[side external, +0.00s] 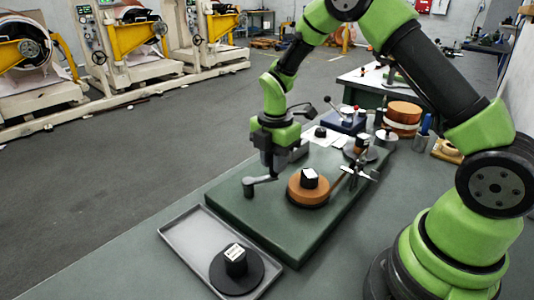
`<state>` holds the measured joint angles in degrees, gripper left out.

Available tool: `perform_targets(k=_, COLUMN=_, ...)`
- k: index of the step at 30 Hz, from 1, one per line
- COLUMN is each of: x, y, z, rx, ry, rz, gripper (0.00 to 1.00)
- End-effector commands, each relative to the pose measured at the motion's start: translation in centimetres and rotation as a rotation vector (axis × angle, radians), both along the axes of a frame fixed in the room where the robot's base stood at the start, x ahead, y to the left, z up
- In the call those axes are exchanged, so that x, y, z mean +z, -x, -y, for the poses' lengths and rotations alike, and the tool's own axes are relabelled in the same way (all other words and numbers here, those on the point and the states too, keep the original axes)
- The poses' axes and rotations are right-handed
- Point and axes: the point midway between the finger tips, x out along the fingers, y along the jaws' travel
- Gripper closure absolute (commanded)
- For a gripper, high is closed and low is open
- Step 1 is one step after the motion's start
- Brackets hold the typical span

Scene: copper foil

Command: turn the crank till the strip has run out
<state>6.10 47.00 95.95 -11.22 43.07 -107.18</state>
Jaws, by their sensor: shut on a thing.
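The crank (262,180) is a grey arm on a short dark post (249,188) at the left edge of the green base plate (285,236). My gripper (274,170) points down over the crank's right end and is shut on its handle, which the fingers mostly hide. A copper-coloured roll (308,193) with a black, white-topped core sits on the plate right of the crank. Farther back is a second reel (360,151) with a dark flange and a little copper colour.
A grey tray (189,251) in front holds a black flanged reel (237,268) with a white label. A metal clamp-like fixture (355,173) stands right of the copper roll. Copper rolls (403,113), a blue block (343,122) and a cup (422,141) stand behind.

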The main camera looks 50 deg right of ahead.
Motion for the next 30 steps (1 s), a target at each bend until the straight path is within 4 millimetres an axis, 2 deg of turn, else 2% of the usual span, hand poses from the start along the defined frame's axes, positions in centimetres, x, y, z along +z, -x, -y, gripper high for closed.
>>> perform_targets(k=4, x=0.0, y=1.6, z=-1.4, rx=0.004, ry=-0.001, rz=-0.002, gripper=0.91)
perform_targets(k=5, x=0.0, y=1.4, z=-1.2, rx=0.0, ry=-0.001, rz=-0.001, gripper=0.69)
perform_targets(k=7, x=0.0, y=1.3, z=-1.2, rx=0.0, ry=-0.001, rz=0.0, gripper=0.53)
perform_targets(k=8, x=0.0, y=1.3, z=-1.2, rx=0.0, ry=-0.001, rz=0.0, gripper=0.49)
perform_targets(k=17, x=0.2, y=1.3, z=-1.2, rx=0.0, ry=-0.001, rz=0.001, gripper=0.49)
perform_targets(k=30, x=4.7, y=1.2, z=-1.2, rx=0.0, ry=0.0, rz=0.004, gripper=0.49)
